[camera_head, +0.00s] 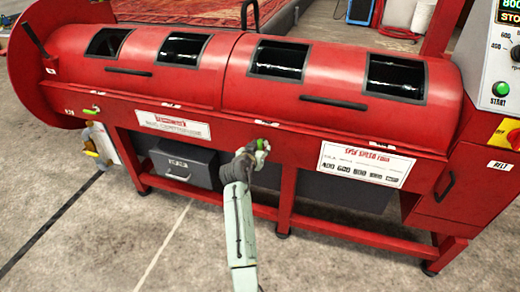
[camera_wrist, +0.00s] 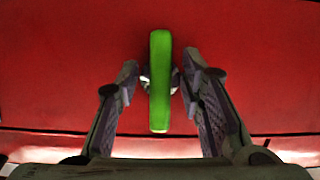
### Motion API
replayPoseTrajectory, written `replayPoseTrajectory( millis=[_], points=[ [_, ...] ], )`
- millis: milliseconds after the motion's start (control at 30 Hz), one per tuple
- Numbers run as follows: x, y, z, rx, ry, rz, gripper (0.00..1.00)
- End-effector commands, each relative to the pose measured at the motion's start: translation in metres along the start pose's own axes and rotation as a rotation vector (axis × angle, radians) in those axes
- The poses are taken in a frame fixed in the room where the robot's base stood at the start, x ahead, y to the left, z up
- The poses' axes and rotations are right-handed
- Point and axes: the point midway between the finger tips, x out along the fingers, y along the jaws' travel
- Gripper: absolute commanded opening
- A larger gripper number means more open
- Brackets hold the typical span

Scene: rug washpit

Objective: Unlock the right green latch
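The right green latch (camera_wrist: 160,105) is a bright green bar on the red machine front. In the wrist view it stands lengthwise up the picture, between my two fingers. My gripper (camera_wrist: 161,68) is open around it, with a small gap on each side. A silvery mount shows partly behind the bar. In the head view my gripper (camera_head: 251,153) reaches the machine's middle, and only a bit of the right latch (camera_head: 263,144) shows past it. The left green latch (camera_head: 92,110) is at the far left of the front.
The red drum machine (camera_head: 230,110) spans the view, with windows and black handles on its cover. A grey toolbox (camera_head: 184,165) sits below it at left. A control panel (camera_head: 502,60) with a green start button stands at right. The concrete floor in front is clear.

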Motion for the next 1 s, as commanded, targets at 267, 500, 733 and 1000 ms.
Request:
replayPoseTrajectory(
  millis=[267,500,733,1000],
  points=[
    [-0.017,-0.001,0.0,-0.001,0.001,-0.002,0.35],
    [-0.067,-0.001,0.001,0.0,0.001,-0.003,0.35],
    [-0.107,0.0,0.0,-0.001,0.001,-0.001,0.35],
    [-0.121,0.0,0.0,0.0,-0.001,0.0,0.35]
  ],
)
